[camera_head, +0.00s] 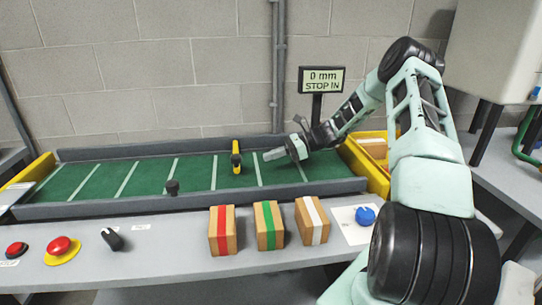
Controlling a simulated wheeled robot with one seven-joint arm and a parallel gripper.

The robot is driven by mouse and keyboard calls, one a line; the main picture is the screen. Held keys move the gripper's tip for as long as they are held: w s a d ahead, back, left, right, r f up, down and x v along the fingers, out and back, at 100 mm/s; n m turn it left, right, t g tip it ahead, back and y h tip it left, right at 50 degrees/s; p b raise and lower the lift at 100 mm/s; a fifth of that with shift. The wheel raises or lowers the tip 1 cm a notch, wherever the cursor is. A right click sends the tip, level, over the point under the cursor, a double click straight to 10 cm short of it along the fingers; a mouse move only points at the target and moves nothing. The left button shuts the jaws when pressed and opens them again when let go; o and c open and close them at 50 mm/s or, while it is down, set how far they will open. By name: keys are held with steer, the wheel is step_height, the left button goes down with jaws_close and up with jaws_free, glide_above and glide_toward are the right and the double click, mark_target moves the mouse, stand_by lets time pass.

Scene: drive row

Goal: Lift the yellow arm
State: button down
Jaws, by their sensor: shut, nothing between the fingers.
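The yellow arm (236,157) is a narrow yellow and black piece standing upright at the green conveyor belt (195,172), near the middle of its length. My gripper (270,155) is shut and empty. It is over the right part of the belt, just right of the yellow arm, its fingertips pointing left towards it. A small gap shows between them in this view. Whether my fingertips are level with the yellow arm in depth, I cannot tell.
A display (322,80) reads "0 mm STOP IN". Red-, green- and white-striped boxes (222,231) stand on the front ledge, with a red button (60,247), a black knob (112,239) and a blue knob (366,215). A yellow bin (372,178) is at the belt's right end.

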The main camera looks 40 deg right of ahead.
steer(key=x, duration=0.7)
